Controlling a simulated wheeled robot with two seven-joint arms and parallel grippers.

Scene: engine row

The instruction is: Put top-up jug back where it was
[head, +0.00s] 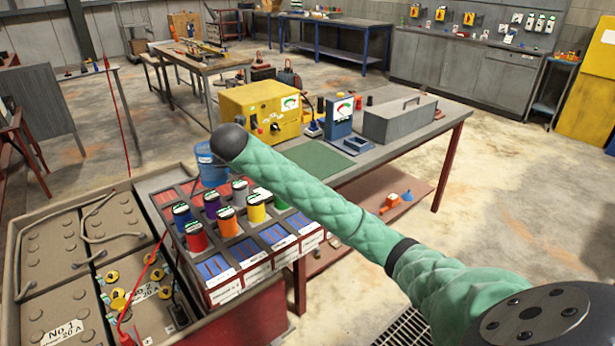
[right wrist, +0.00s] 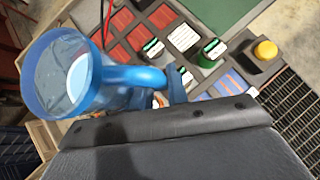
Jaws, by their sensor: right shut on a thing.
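The top-up jug (head: 209,168) is blue. In the head view it shows behind the black end (head: 230,142) of my green-sleeved right arm, above the back edge of the tray rack. In the right wrist view the jug (right wrist: 62,85) is at the left, its round mouth towards the camera and a pale blue disc visible inside. Its handle (right wrist: 135,76) reaches towards my right gripper (right wrist: 170,112), which is shut on it. The fingertips are mostly hidden in both views. I cannot tell whether the jug's base touches anything. My left gripper is out of view.
Behind is a bench (head: 400,150) with a yellow tester (head: 262,110), a green mat (head: 312,160), a blue gauge stand (head: 339,115) and a grey toolbox (head: 400,120). A floor grating (head: 400,328) lies below my arm.

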